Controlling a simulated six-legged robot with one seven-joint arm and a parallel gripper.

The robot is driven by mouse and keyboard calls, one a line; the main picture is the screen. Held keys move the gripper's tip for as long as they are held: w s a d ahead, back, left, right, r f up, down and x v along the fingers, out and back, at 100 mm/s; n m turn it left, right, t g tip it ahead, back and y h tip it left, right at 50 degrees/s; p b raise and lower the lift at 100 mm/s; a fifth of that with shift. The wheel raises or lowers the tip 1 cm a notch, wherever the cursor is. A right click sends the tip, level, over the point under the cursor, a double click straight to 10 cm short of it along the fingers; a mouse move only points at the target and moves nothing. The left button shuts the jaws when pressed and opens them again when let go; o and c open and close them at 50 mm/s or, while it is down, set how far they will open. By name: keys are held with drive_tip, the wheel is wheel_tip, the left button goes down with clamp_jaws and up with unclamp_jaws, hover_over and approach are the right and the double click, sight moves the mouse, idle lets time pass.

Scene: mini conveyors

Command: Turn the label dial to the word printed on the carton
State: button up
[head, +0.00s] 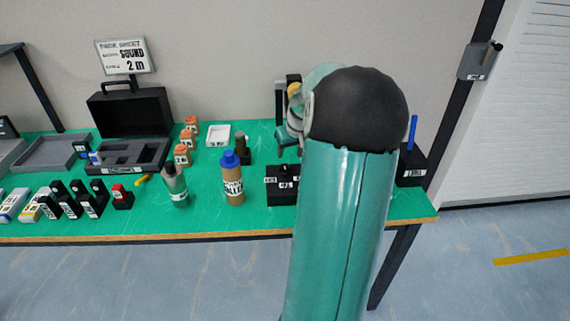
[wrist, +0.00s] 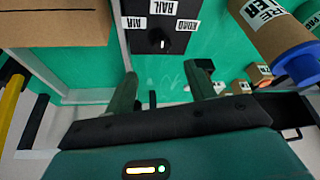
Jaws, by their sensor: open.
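The label dial is a black box (head: 283,191) on the green table, left of my arm in the head view. In the wrist view the dial box (wrist: 158,30) shows white labels reading AIR, RAIL and ROAD around a dark knob with a small white mark. The mark is on the side away from RAIL. My gripper (wrist: 163,88) is open and empty, its two fingers pointing toward the dial, apart from it. A brown carton (wrist: 50,28) fills the wrist view's upper left; no word shows on its visible faces. My arm hides much of the right table in the head view.
A blue-capped brown bottle (head: 232,182) stands left of the dial, also at right in the wrist view (wrist: 268,30). A grey-green bottle (head: 175,187), orange-topped boxes (head: 182,154), and an open black case (head: 130,112) lie further left. A black box with a blue lever (head: 411,165) stands right.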

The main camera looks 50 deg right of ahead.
sight(284, 166)
drive_tip(key=x, duration=1)
drive_tip(key=shift+a, duration=0.1)
drive_tip(key=c, duration=1)
drive_tip(key=shift+o, duration=0.2)
drive_tip(key=shift+w+r, duration=0.1)
drive_tip(key=m, duration=0.1)
drive_tip(key=m+h, duration=0.1)
drive_tip(key=shift+w+a+m+g, duration=0.15)
drive_tip(key=shift+a+m+g, duration=0.05)
drive_tip(key=shift+m+g, duration=0.2)
drive_tip(key=m, duration=0.2)
drive_tip(key=shift+w+a+m+g+h, duration=0.1)
drive_tip(key=shift+w+m+g+h, duration=0.05)
drive_tip(key=shift+m+g+h, duration=0.2)
drive_tip(key=m+g, duration=0.1)
drive_tip(key=m, duration=0.2)
drive_tip(key=m+g, duration=0.1)
drive_tip(key=m, duration=0.2)
drive_tip(key=shift+w+g, duration=0.1)
drive_tip(key=shift+g, duration=0.15)
drive_tip(key=shift+m, duration=0.35)
